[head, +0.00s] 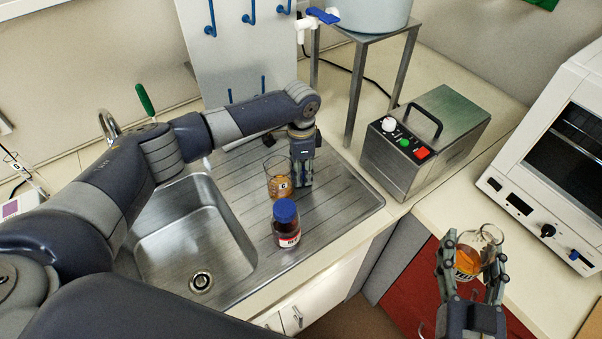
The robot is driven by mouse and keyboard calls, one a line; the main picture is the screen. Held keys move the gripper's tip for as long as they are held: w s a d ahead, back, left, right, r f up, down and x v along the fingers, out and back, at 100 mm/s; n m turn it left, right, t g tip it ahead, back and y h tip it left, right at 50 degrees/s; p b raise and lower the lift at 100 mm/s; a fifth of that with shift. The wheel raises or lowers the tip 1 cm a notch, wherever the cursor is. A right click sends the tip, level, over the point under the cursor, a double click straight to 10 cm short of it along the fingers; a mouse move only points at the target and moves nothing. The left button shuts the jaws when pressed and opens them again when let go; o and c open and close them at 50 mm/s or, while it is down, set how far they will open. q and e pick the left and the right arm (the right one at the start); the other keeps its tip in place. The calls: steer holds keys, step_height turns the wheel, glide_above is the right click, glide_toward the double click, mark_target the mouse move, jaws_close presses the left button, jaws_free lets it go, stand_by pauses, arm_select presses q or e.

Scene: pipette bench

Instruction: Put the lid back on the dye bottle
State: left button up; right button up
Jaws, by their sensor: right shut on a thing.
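A dark brown bottle (288,232) with a red and white label stands upright at the front of the ribbed steel drainboard. A blue lid (285,210) sits on its top; whether it is screwed tight cannot be told. My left gripper (303,184) points down behind the bottle, right beside a glass beaker (275,186) of amber liquid. Its fingers overlap in this view, so their opening and any contact with the beaker are unclear. My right gripper (468,268) is at the lower right, shut on a glass vessel (467,262) with amber liquid.
The sink basin (190,240) lies left of the bottle. A steel box with a handle (430,135) and a metal stand (355,85) are behind and right. A white oven (560,150) stands far right. The drainboard right of the beaker is clear.

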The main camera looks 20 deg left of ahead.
mark_target(458, 279)
arm_select(q)
steer(key=shift+r, duration=0.1)
stand_by(0.3)
